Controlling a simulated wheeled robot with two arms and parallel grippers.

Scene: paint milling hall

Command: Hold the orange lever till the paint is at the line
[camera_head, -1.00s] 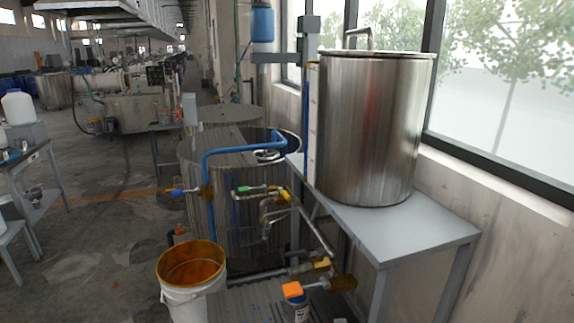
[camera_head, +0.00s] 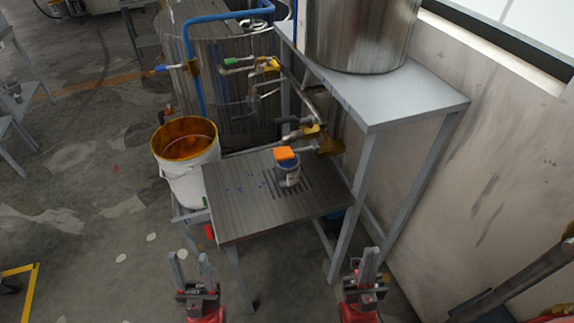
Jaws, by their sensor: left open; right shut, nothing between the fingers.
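The orange lever (camera_head: 284,153) shows as a small orange block at the end of the pipe, right above a small can (camera_head: 289,176). The can has a blue upper part and stands upright on the grooved metal stand (camera_head: 240,205). The paint level and any line on the can are too small to make out. My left gripper (camera_head: 190,258) is open and empty, low in front of the stand's left part. My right gripper (camera_head: 367,258) is shut and empty, in front and to the right of the stand. Both are well apart from the lever and can.
A white bucket (camera_head: 188,183) with an orange-brown inside stands left of the can. A steel tank (camera_head: 360,35) sits on a grey table (camera_head: 400,88) behind right, its legs beside the stand. Valves and pipes (camera_head: 265,65) hang behind. Floor is open at left.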

